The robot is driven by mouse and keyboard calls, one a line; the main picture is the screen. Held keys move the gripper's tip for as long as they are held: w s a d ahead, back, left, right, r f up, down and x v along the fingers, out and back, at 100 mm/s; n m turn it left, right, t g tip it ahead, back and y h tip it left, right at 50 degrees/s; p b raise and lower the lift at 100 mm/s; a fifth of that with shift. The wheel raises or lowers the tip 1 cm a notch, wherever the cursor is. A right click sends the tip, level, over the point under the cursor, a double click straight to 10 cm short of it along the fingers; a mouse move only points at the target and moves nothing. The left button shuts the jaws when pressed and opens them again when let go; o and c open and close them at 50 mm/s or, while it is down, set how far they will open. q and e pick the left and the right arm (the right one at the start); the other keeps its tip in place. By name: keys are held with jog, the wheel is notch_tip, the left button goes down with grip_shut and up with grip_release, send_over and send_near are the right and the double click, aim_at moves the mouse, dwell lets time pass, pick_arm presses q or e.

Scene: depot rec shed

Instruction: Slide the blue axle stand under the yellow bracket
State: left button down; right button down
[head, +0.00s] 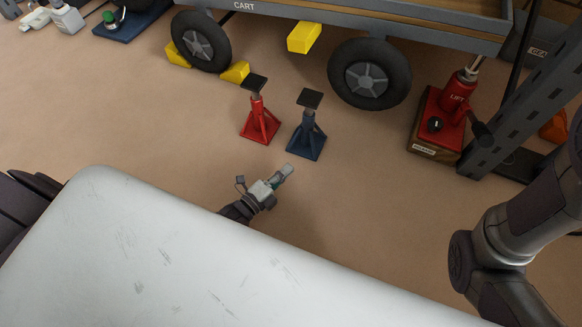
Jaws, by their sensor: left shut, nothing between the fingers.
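The blue axle stand (307,137) stands upright on the tan floor, with a dark flat pad on top. The yellow bracket (304,38) hangs under the edge of the grey cart, behind the stand and between the two wheels. A red axle stand (260,122) stands close to the left of the blue one. My left gripper (287,170) is shut and empty, low in front of the blue stand's base, with a small gap seeming to show between them. My right arm shows at the right edge, but its gripper is out of view.
The cart (370,20) has black wheels, the left one (201,38) held by yellow chocks (236,72). A red jack (447,112) on a wooden block and a grey rack post (520,90) stand at right.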

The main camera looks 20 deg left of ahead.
aim_at(303, 154)
pick_arm(q)
jog(key=b+x, duration=0.1)
jog(key=x, duration=0.1)
jog(key=b+x, duration=0.1)
jog(key=x, duration=0.2)
jog(key=b+x, duration=0.2)
jog(key=shift+w+d+f, duration=0.15)
jog(key=shift+w+f, duration=0.05)
jog(key=shift+f, duration=0.15)
jog(key=w+b, duration=0.1)
jog(key=w+a+b, duration=0.1)
jog(key=w, duration=0.1)
jog(key=shift+w+b, duration=0.15)
jog(key=shift+b, duration=0.25)
jog(key=shift+w+a+r, duration=0.25)
jog(key=shift+w, duration=0.25)
jog(key=shift+r, duration=0.1)
